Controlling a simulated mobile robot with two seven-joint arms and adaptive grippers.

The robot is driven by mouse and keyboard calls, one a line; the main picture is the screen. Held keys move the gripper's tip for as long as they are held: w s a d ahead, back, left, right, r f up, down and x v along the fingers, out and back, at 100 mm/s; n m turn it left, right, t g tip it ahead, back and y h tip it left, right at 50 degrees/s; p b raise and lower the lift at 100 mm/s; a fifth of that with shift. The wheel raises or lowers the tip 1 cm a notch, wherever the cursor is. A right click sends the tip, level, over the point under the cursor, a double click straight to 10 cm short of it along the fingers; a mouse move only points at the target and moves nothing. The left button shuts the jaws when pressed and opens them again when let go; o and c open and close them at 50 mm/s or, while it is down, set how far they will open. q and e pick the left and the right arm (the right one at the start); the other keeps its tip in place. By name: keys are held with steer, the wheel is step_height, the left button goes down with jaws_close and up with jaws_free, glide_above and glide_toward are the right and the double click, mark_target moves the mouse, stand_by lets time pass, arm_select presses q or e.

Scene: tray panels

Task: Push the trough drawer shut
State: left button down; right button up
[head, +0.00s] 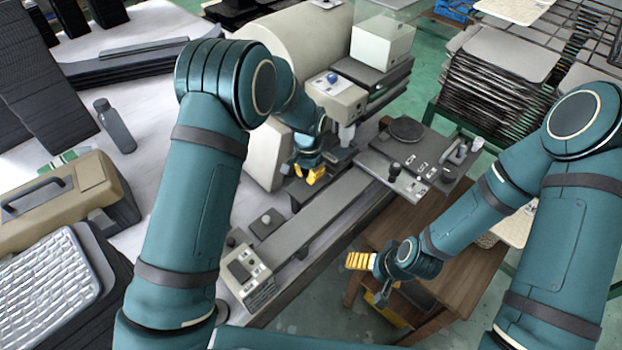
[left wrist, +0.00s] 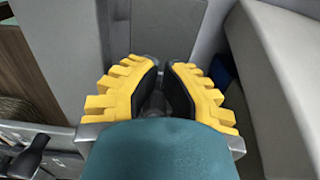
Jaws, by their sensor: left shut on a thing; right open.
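My left gripper (head: 312,173) is at the middle of the machine, low beside the cream rounded housing (head: 300,45). In the left wrist view its yellow fingers (left wrist: 160,100) are closed around a small dark grey piece, mostly hidden by the fingers and my teal wrist. Grey metal surfaces (left wrist: 170,28) lie just beyond the fingers; they may belong to the trough drawer. The drawer's outline and how far it stands out cannot be told. My right gripper (head: 358,260) is open and empty, above the floor by the wooden table, apart from the machine.
The machine's long grey bed (head: 325,215) runs toward the front left, with a small control box (head: 248,275) at its end. A panel with knobs (head: 415,165) is at its right. A brown wooden table (head: 455,265) stands beneath my right arm. A bottle (head: 115,126) stands at left.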

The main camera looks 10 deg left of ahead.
arm_select(q)
steer(key=shift+s+a, duration=0.15)
step_height(320, 180, up, 7)
steer(key=p, duration=0.4)
stand_by(0.4)
stand_by(0.3)
